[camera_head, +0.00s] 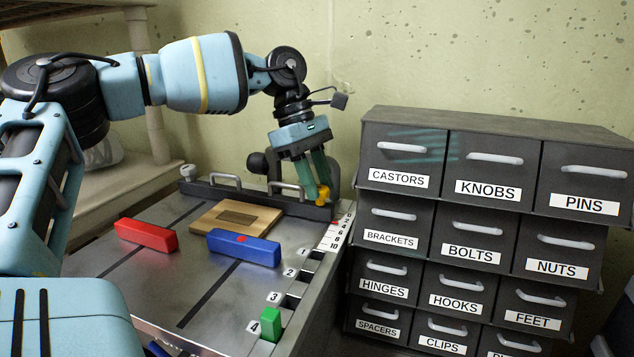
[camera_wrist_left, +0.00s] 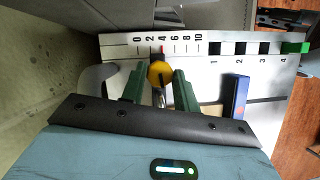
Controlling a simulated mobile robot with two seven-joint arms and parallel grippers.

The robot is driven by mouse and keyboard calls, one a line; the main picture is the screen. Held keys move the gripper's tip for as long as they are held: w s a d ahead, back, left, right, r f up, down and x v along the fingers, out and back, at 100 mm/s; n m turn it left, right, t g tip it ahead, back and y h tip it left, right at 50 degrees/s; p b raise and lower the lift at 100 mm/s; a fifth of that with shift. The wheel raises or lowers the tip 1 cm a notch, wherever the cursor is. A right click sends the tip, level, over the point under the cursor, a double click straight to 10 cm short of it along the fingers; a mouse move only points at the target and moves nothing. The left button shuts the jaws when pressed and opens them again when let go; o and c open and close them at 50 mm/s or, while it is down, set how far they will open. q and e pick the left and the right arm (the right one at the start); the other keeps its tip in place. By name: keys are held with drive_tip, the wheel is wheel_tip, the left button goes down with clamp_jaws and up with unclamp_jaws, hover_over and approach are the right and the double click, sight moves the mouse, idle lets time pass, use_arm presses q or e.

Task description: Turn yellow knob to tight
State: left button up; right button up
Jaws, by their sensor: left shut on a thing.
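The yellow knob (camera_head: 323,196) sits at the right end of the dark bar along the back of the metal bench. It also shows in the left wrist view (camera_wrist_left: 160,73). My left gripper (camera_head: 321,188) reaches down from above with its green fingers on either side of the knob, shut on it. Beside the knob is a white scale (camera_wrist_left: 168,40) numbered 0 to 10, with a small red mark (camera_wrist_left: 162,49) near the 4. No "tight" label can be read. My right gripper is out of view.
On the bench (camera_head: 200,300) lie a red block (camera_head: 146,235), a blue block (camera_head: 243,248) and a wooden piece (camera_head: 236,218). A green block (camera_head: 270,324) stands at slot 4 on the right edge. A labelled drawer cabinet (camera_head: 490,140) stands close on the right.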

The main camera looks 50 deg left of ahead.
use_arm(q)
drive_tip(key=shift+w+m+g, duration=0.15)
drive_tip(key=shift+m+g, duration=0.55)
drive_tip(key=shift+m, duration=1.2)
drive_tip(key=o, duration=0.7)
drive_tip(key=shift+a+r, duration=0.1)
drive_tip(key=v, duration=0.7)
drive_tip(key=shift+a+r, duration=0.15)
drive_tip(key=shift+r, duration=0.15)
drive_tip(key=shift+f, duration=0.1)
